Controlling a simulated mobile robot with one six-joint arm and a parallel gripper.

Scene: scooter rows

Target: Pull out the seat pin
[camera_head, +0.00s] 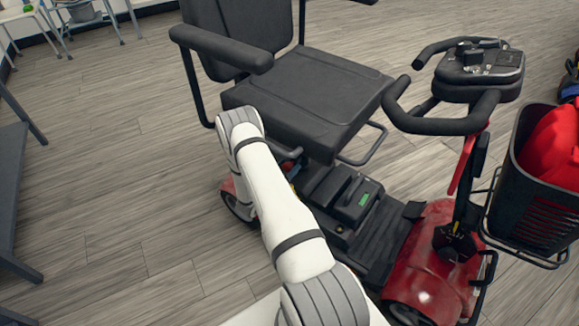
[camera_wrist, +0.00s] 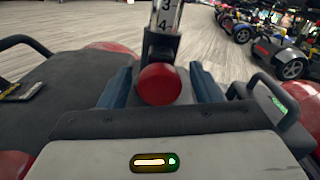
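The seat pin's round red knob (camera_wrist: 159,86) shows in the middle of the wrist view, in front of the dark collar of the seat post (camera_wrist: 167,14), which is marked 3 and 4. My gripper (camera_wrist: 161,68) is open, with one bluish finger on each side of the knob. A gap shows between the knob and each finger. In the head view, my white arm reaches in beside and under the dark seat (camera_head: 308,92) of the red scooter (camera_head: 432,262). The knob and most of my gripper are hidden there. The pin's shaft is not visible.
The handlebar (camera_head: 440,115) and a black basket (camera_head: 545,205) with a red item are at the right. An armrest (camera_head: 222,47) overhangs near my arm. A dark bench (camera_head: 12,190) stands at the left. The wooden floor between is clear. More scooters (camera_wrist: 280,60) stand farther off.

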